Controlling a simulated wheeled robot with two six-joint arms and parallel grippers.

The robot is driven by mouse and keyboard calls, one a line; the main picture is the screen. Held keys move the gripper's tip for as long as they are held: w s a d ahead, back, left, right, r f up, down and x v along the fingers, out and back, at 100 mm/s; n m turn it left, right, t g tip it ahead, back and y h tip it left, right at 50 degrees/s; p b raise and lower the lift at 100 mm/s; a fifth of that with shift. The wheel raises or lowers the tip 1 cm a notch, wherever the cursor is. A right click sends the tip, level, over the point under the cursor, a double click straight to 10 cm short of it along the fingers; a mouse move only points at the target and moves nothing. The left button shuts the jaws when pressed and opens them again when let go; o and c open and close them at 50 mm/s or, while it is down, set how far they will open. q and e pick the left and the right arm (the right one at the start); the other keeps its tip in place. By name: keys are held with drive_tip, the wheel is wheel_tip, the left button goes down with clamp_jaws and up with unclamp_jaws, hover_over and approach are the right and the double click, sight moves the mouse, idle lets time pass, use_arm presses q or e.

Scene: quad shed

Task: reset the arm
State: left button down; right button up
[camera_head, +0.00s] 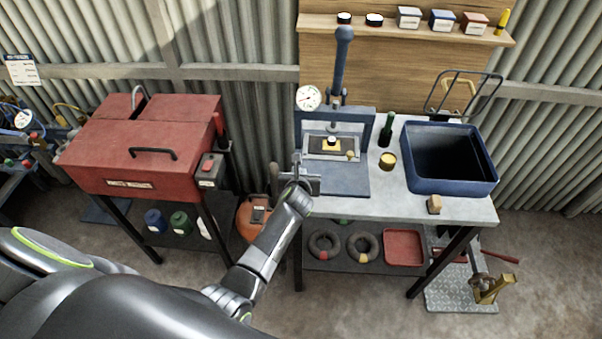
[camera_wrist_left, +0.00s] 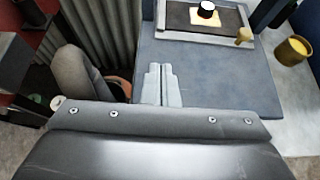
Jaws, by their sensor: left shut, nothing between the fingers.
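My left arm (camera_head: 262,252) reaches in from the lower left of the head view. Its gripper (camera_head: 297,166) is at the front left edge of the grey bench, beside the blue press base. In the left wrist view the gripper's fingers (camera_wrist_left: 162,86) are together with nothing between them, over the front left part of the blue base. My right gripper is in neither view.
A red cabinet (camera_head: 110,165) stands left, beyond a gap. A shelf (camera_head: 400,31) hangs above.

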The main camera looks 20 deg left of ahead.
use_arm(q)
drive_tip(key=shift+s+r, duration=0.2)
drive_tip(key=shift+s, duration=0.25)
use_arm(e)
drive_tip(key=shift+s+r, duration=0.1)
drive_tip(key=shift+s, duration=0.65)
use_arm(q)
drive_tip(key=shift+r, duration=0.1)
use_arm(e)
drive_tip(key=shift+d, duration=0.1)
